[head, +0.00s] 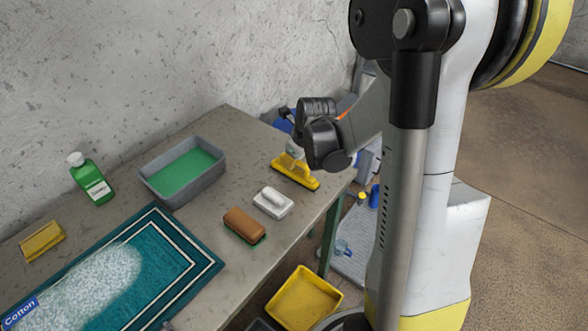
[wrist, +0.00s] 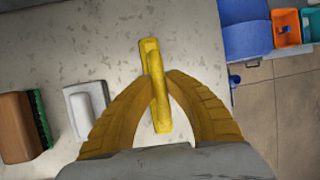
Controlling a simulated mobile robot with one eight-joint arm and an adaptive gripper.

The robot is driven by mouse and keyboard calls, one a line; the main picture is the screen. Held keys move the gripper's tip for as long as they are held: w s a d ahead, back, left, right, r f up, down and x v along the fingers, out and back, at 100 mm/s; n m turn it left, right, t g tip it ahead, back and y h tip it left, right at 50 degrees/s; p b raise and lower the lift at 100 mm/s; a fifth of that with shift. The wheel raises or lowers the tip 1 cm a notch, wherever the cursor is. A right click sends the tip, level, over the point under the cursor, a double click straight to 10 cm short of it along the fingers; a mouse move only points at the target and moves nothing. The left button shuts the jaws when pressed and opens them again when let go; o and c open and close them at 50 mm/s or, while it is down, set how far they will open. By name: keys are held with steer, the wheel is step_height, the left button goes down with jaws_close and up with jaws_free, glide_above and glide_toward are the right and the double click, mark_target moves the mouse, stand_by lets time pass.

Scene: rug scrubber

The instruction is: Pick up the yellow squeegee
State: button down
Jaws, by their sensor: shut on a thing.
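The yellow squeegee (head: 295,172) lies at the right end of the table in the head view, with my gripper (head: 294,152) right over it. In the wrist view the squeegee (wrist: 149,52) runs up and down the middle, with a raised handle along it. My gripper's two yellow fingers (wrist: 160,80) reach in from both sides and close on the handle. The squeegee appears to be at table height; I cannot tell whether it touches the table.
A white-handled block (head: 273,203) and a brown brush (head: 244,226) lie left of the squeegee. A grey tub (head: 150,186) of green liquid, a green bottle (head: 90,180), a yellow sponge (head: 42,241) and a teal rug (head: 160,283) share the table. A yellow bin (head: 303,298) stands below.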

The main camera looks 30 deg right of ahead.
steer(key=shift+r+p, duration=0.3)
steer(key=shift+r, duration=0.2)
steer(key=r, duration=0.1)
steer(key=r+p, duration=0.2)
steer(key=r, duration=0.1)
steer(key=shift+s+d, duration=0.15)
steer(key=shift+d, duration=0.15)
steer(key=s+d+r+p, duration=0.3)
steer(key=s+d+r, duration=0.3)
steer(key=d, duration=0.3)
steer(key=shift+s, duration=0.2)
stand_by(0.4)
